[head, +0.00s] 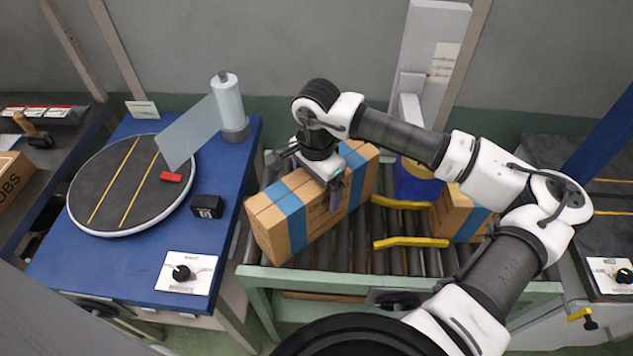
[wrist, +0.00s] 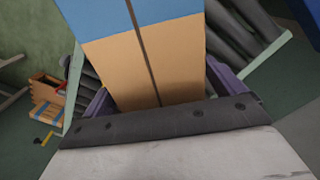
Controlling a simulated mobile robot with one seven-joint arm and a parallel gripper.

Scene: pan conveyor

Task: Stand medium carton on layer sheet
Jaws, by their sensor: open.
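A tan carton with blue bands (head: 312,200) lies along the left part of the roller conveyor. Its top fills the middle of the wrist view (wrist: 155,65). My gripper (head: 338,190) is over this carton, with its fingers open. In the wrist view the purple fingers (wrist: 163,92) are on either side of the carton, and I cannot tell whether they touch it. A second tan carton with a blue band (head: 460,214) stands farther right on the rollers, partly hidden by my arm. I cannot tell for sure which is the medium carton. No layer sheet can be made out.
Yellow guide rails (head: 410,243) cross the rollers between the cartons. At left, a blue table (head: 120,262) bears a dark turntable (head: 95,190), a film roll (head: 228,100), a small black box (head: 207,207) and a dial panel (head: 186,272). A tall white post (head: 425,60) stands behind the conveyor.

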